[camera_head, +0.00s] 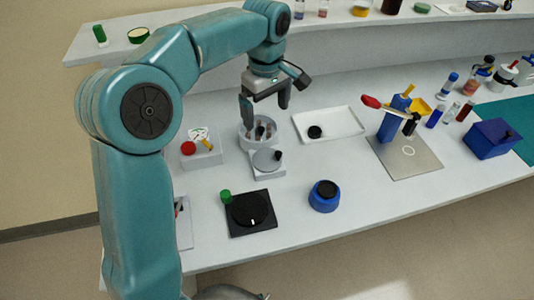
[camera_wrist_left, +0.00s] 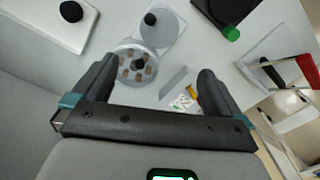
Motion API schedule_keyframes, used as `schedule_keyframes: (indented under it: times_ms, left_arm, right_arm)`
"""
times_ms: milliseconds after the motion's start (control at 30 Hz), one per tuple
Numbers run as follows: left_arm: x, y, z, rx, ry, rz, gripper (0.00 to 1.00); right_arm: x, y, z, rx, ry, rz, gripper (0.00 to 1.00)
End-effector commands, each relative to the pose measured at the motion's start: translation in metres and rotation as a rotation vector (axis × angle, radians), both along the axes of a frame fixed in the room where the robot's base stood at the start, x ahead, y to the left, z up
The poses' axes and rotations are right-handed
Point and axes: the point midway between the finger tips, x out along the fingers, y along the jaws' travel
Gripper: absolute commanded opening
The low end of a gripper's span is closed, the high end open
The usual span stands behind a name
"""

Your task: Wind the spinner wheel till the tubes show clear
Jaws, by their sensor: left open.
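A pale round spinner drum (camera_head: 246,139) stands on the bench with several brownish tubes and a black knob inside its rim. It also shows in the left wrist view (camera_wrist_left: 121,76), partly behind a finger. Just in front of it a grey wheel (camera_head: 264,163) with a black knob (camera_head: 277,155) sits on a pale base; the wheel shows in the left wrist view too (camera_wrist_left: 166,33). My left gripper (camera_head: 265,105) is open and empty above the drum, apart from the wheel and knob. Whether the tubes look clear is too small to tell. My right gripper is out of view.
A white tray (camera_head: 345,116) with a black puck lies right of the drum. A pale box with a red button (camera_head: 188,148) stands left. In front are a black plate (camera_head: 268,194) and a blue jar (camera_head: 322,204). A blue lever stand (camera_head: 388,122) is farther right.

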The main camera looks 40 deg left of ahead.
Motion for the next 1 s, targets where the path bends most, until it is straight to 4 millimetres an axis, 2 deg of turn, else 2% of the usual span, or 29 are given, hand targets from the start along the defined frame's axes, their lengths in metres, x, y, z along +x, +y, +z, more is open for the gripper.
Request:
schedule_keyframes:
  times_ms: [133,267,700,800,1000]
  left_arm:
    - [0.002,0.0,-0.009,0.0,0.004,0.004,1.0]
    - [0.002,-0.001,-0.031,-0.001,0.009,0.007,1.0]
    - [0.003,-0.001,-0.132,0.0,0.008,0.005,1.0]
    - [0.003,-0.001,-0.147,0.0,0.007,0.003,1.0]
    - [0.003,-0.001,-0.164,-0.001,0.004,0.004,1.0]
  right_arm:
    - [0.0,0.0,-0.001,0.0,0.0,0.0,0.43]
    - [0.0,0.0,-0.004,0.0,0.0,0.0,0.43]
    - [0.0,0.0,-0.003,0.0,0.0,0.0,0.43]
    - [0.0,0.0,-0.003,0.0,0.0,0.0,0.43]
    - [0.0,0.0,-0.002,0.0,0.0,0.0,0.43]
